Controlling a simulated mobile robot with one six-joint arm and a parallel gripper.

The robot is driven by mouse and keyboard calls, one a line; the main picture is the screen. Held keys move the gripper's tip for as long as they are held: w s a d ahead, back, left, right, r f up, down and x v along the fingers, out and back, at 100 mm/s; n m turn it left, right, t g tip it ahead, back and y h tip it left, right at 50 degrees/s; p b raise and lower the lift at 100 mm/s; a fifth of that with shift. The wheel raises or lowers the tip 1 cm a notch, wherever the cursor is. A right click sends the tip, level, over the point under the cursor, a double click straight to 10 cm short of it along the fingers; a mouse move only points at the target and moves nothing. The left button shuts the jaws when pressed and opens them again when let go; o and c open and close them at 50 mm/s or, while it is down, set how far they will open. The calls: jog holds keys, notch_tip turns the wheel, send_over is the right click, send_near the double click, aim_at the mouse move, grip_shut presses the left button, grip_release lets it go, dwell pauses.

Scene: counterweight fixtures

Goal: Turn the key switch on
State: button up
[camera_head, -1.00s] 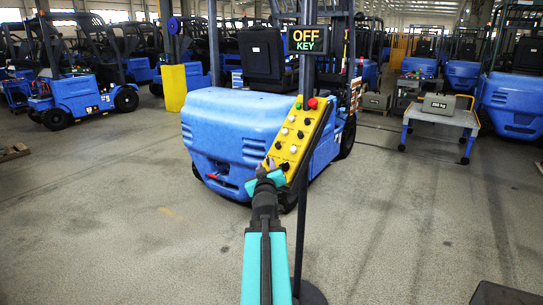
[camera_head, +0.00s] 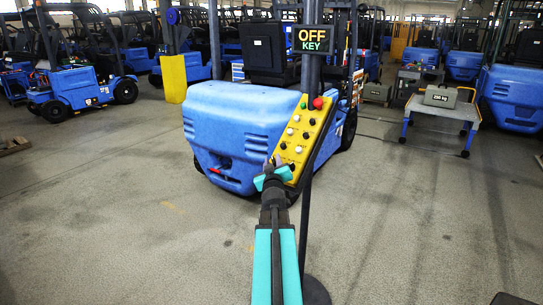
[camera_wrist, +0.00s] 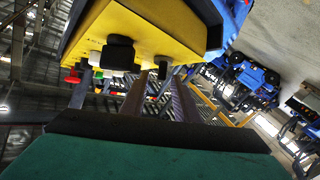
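A yellow control panel (camera_head: 305,137) with several knobs and buttons is mounted tilted on a dark post. A display (camera_head: 313,40) above it reads OFF over KEY. My gripper (camera_head: 272,161) is at the panel's lower end. In the wrist view, the panel (camera_wrist: 150,28) fills the top, with a large black knob (camera_wrist: 118,53) and a smaller black part (camera_wrist: 163,67) projecting from it. Two slim fingers of my gripper (camera_wrist: 160,100) show apart, pointing toward that smaller part. I cannot tell whether they touch it or which control is the key switch.
A red button (camera_head: 318,102) tops the panel. A blue forklift (camera_head: 235,130) stands close behind it. A wheeled table (camera_head: 440,112) bearing a grey weight (camera_head: 441,96) is at the right. The floor on both sides is largely clear.

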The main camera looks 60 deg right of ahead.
jog(key=shift+p+x, duration=0.85)
jog(key=shift+x, duration=0.35)
jog(key=shift+w, duration=0.1)
grip_shut()
